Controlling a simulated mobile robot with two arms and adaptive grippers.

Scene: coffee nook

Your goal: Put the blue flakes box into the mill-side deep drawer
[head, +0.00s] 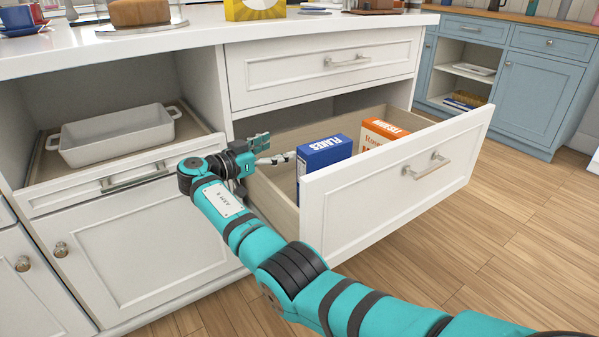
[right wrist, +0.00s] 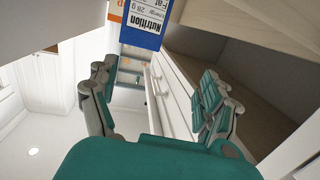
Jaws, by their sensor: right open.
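The blue flakes box (head: 322,160) stands upright inside the open deep drawer (head: 390,190), behind its front panel. Its lower part is hidden by that panel. In the right wrist view the box (right wrist: 148,28) shows its white nutrition label at the top of the picture, beyond the fingertips. My right gripper (head: 270,150) is open over the drawer's left side, just left of the box. My left gripper is not in view.
An orange box (head: 385,132) stands in the same drawer, right of the blue one. A shut drawer (head: 325,68) is above. A yellow box (head: 254,9) stands on the counter. The wooden floor at right is clear.

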